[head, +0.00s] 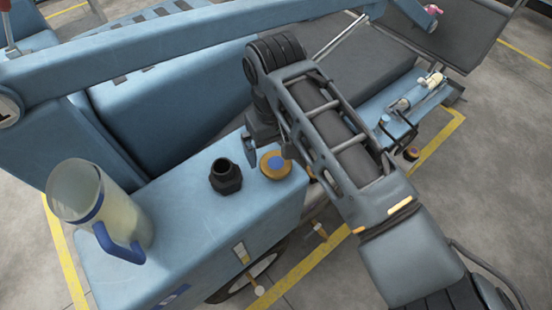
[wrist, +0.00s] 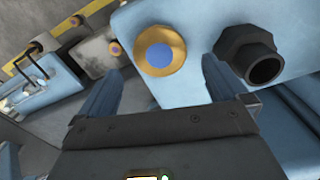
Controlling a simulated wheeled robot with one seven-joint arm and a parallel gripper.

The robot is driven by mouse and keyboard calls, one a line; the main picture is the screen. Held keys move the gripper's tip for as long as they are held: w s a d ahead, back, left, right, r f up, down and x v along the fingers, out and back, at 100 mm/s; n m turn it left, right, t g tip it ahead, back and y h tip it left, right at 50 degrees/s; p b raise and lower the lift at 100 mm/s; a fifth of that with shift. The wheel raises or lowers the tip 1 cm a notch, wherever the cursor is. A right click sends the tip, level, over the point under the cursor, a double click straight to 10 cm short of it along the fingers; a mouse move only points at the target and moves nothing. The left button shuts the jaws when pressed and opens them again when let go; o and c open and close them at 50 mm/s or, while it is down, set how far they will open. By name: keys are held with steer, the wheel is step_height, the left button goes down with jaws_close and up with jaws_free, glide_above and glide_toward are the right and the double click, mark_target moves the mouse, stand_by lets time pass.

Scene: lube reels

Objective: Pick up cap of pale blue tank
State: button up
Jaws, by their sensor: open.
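The cap (head: 276,165) is a round gold disc with a blue centre. It lies flat on top of the pale blue tank (head: 190,235), at the right end, beside the black filler neck (head: 226,176), which is uncovered. In the wrist view, the cap (wrist: 176,38) shows between and beyond the fingertips, and the neck (wrist: 232,45) is to its right. My gripper (wrist: 159,67) is open and empty, its fingers pointing toward the cap.
A clear jug (head: 90,195) with a blue handle stands on the tank's left end. A long blue beam (head: 150,50) crosses behind. A blue tray with tools (head: 405,110) and a dark capped item (head: 411,153) are at right.

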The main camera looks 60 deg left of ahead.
mark_target(276, 163)
steer(key=shift+d+f+p, duration=0.2)
steer(key=shift+f+p, duration=0.1)
steer(key=shift+f, duration=1.7)
steer(key=shift+c, duration=0.3)
steer(key=c, duration=1)
